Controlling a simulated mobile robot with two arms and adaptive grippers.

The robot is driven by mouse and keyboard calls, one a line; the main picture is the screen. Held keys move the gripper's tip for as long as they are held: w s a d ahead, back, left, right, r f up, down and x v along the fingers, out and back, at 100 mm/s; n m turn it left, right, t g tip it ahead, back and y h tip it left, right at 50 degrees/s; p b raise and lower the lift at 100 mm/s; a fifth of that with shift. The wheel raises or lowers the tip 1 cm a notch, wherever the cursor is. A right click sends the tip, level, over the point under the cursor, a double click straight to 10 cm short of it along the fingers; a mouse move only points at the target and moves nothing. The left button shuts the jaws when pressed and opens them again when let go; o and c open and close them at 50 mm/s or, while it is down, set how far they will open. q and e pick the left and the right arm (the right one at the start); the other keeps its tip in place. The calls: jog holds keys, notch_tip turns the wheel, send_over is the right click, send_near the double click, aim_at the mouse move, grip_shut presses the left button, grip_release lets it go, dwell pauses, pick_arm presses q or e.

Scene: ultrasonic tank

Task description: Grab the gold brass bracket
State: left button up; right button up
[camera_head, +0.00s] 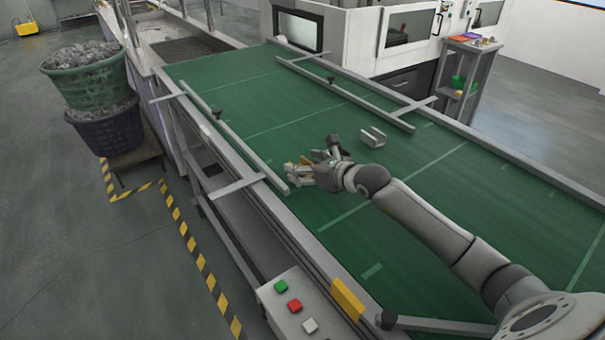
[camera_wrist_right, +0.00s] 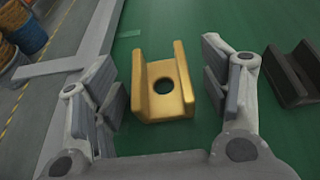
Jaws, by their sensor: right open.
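The gold brass bracket (camera_wrist_right: 162,108) is a U-shaped channel with a round hole in its base. It lies on the green conveyor belt. My right gripper (camera_wrist_right: 160,88) is open, with one finger on each side of the bracket and visible gaps between. In the head view my right gripper (camera_head: 299,174) is low over the belt, and only a bit of the gold bracket (camera_head: 305,160) shows past it. My left gripper is not in view.
A dark bracket (camera_wrist_right: 296,76) lies just right of my right finger; it also shows in the head view (camera_head: 334,143). A silver bracket (camera_head: 373,137) lies farther right. Metal guide rails (camera_head: 233,136) run along the belt (camera_head: 420,150). A button box (camera_head: 292,303) stands at the near edge.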

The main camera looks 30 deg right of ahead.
jog(key=shift+c, duration=0.4)
jog(key=c, duration=1.2)
jog(key=shift+r, duration=0.15)
jog(key=shift+c, duration=1.1)
